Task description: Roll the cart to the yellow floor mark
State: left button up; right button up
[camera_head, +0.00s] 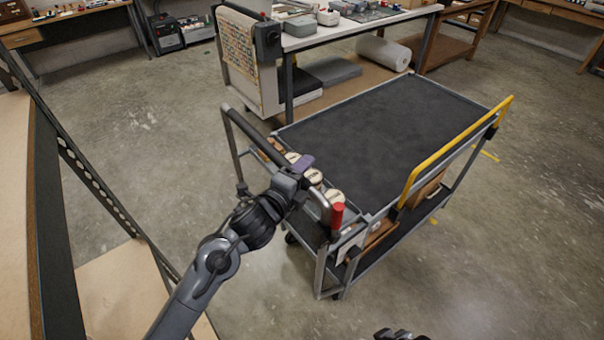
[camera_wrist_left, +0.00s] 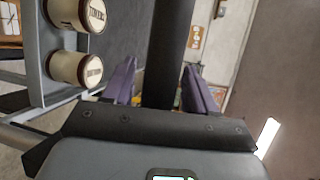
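The cart (camera_head: 385,125) is a grey-framed trolley with a dark top deck, a lower shelf and a yellow rail (camera_head: 455,150) on its right side. Its dark push handle (camera_head: 250,128) is at the near left end. My left gripper (camera_head: 300,168) is at this handle. In the left wrist view, the purple fingers (camera_wrist_left: 160,85) stand on either side of the dark handle bar (camera_wrist_left: 170,50), with narrow gaps showing. Yellow floor mark pieces (camera_head: 489,155) show beyond the cart's right side; the cart hides part of that floor. Only a dark bit of my right gripper (camera_head: 392,334) shows at the bottom edge.
Cream labelled tins (camera_head: 334,197) and a red-handled item (camera_head: 337,214) sit at the cart's handle end. A white-topped workbench (camera_head: 340,32) stands close behind, with a white roll (camera_head: 384,53) below. A shelf rack (camera_head: 75,160) is at left. Floor at right is clear.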

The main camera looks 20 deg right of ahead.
jog(key=shift+a, duration=0.1)
pick_arm(q)
jog(key=shift+s+a, duration=0.15)
jog(key=shift+a, duration=0.05)
jog(key=p+v, duration=0.1)
jog(key=v, duration=0.9)
jog(key=shift+a, duration=0.15)
pick_arm(e)
jog(key=shift+r, duration=0.75)
pick_arm(q)
jog(key=shift+s+r, duration=0.1)
jog(key=shift+r, duration=0.05)
pick_arm(e)
jog(key=shift+o, duration=0.3)
